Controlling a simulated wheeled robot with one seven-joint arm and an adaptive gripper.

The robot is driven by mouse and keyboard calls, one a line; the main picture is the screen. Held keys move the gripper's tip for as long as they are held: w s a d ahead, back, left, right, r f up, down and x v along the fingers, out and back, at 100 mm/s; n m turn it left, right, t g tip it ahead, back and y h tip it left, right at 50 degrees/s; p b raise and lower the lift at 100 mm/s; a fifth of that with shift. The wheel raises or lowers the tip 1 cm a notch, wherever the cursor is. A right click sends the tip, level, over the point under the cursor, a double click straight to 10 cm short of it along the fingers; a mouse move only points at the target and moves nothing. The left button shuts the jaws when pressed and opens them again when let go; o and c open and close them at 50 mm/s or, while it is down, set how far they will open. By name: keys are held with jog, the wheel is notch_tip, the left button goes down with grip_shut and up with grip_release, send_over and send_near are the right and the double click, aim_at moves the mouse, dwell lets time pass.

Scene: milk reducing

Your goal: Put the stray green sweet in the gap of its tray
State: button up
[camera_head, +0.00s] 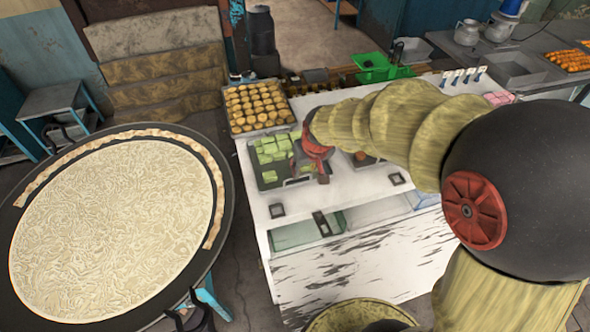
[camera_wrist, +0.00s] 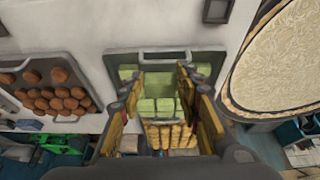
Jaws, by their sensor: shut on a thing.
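The dark tray of green sweets (camera_head: 277,185) lies on the white counter in the head view. It also shows in the wrist view (camera_wrist: 120,60), with its handle end at the top. My gripper (camera_head: 320,172) is over the right part of this tray. In the wrist view my gripper (camera_wrist: 158,82) has its two fingers on either side of a green sweet (camera_wrist: 160,88) and is shut on it. Other green sweets lie in the tray around and below the fingers. The fingers hide part of the tray, and I cannot make out the gap clearly.
A tray of round golden sweets (camera_head: 259,108) stands behind the green tray. A tray of round brown sweets (camera_wrist: 55,88) lies beside it in the wrist view. A large round pan (camera_head: 115,225) stands left of the counter. The counter's front strip (camera_head: 345,190) is mostly clear.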

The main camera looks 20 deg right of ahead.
jog(key=w+f, duration=0.4)
jog(key=w+a+f, duration=0.1)
jog(key=w+f, duration=0.1)
jog(key=shift+w+f+p, duration=0.3)
jog(key=shift+f+p, duration=0.05)
jog(key=shift+p, duration=0.05)
notch_tip(320, 180, down, 3)
jog(key=shift+w+f+p, duration=0.1)
jog(key=shift+f+p, duration=0.05)
jog(key=shift+p, duration=0.2)
jog(key=shift+f, duration=0.2)
jog(key=o, duration=1.1)
jog(key=shift+o, duration=0.2)
jog(key=shift+r, duration=0.1)
